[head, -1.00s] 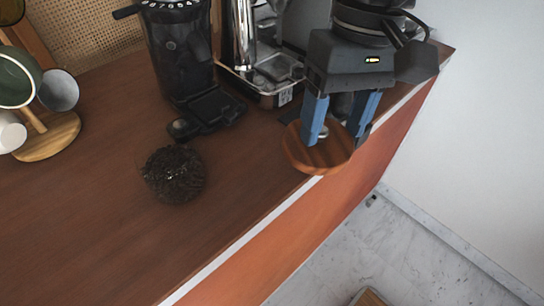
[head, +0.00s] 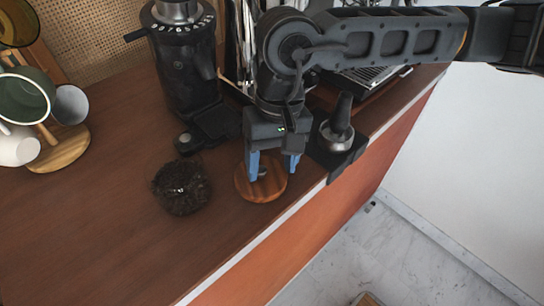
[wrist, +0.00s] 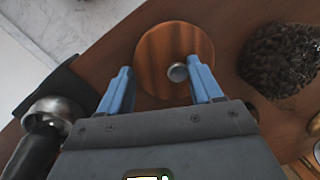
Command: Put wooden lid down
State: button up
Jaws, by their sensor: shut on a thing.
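The wooden lid (head: 264,194) is a round, striped brown disc with a small metal knob. In the head view it is low over the counter, near the front edge and right of the dark container. I cannot tell whether it touches the counter.
A dark, bean-filled round container (head: 181,187) stands just left of the lid. A black grinder (head: 182,65) is behind it. A portafilter on a black stand (head: 338,138) is close on the right. A mug tree base (head: 62,150) is at far left. The front left counter is clear.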

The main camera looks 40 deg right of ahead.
jog(key=shift+f, duration=0.2)
jog(key=o, duration=1.1)
jog(key=shift+r, duration=0.1)
jog(key=shift+c, duration=0.2)
